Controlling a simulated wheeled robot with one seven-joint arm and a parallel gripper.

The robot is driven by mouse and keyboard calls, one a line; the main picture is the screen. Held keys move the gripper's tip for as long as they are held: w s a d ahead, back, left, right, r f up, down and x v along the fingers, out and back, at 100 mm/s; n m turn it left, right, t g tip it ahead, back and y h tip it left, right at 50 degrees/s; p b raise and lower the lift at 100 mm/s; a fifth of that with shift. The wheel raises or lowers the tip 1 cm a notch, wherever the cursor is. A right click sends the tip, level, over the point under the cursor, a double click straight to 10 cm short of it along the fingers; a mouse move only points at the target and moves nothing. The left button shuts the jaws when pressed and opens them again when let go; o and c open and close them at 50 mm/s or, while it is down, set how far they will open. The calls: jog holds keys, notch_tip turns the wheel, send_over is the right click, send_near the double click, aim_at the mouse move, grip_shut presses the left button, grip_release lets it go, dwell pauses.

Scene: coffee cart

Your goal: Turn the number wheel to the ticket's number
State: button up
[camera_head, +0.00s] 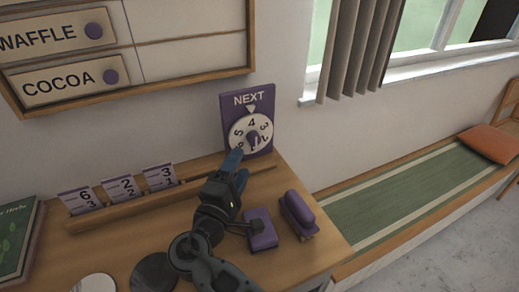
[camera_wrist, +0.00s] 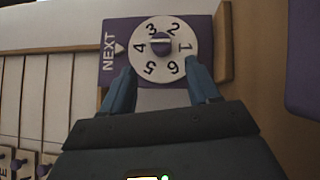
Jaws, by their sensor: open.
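The white number wheel (camera_head: 262,125) sits on a purple NEXT board (camera_head: 267,97) standing against the wall, with 4 at the triangular pointer. In the wrist view the wheel (camera_wrist: 140,63) shows numbers 1 to 6 and a purple knob (camera_wrist: 160,47) at its centre. My gripper (camera_head: 238,160) is open in front of the board. In the wrist view its blue fingers (camera_wrist: 162,76) reach to either side of the wheel's near edge; I cannot tell if they touch. Tickets marked 6 (camera_head: 84,199), 2 (camera_head: 126,187) and 3 (camera_head: 161,175) stand in a wooden rail.
A purple box (camera_head: 262,232) and a purple stapler-like object (camera_head: 298,214) lie right of my arm. A green book (camera_head: 17,240) and two discs are at the left front. A wooden menu board (camera_head: 140,43) hangs above. The counter's right edge is close.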

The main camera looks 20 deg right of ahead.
aim_at(254, 142)
jog(key=shift+d, duration=0.15)
jog(key=shift+w+d+r, duration=0.1)
jog(key=shift+w+d, duration=0.2)
jog(key=shift+p+x, duration=0.9)
jog(key=shift+x, duration=2.6)
jog(key=shift+d, duration=0.1)
jog(key=c, duration=1)
jog(key=shift+c, duration=0.2)
jog(key=shift+m+g, duration=0.3)
jog(key=shift+m, duration=0.1)
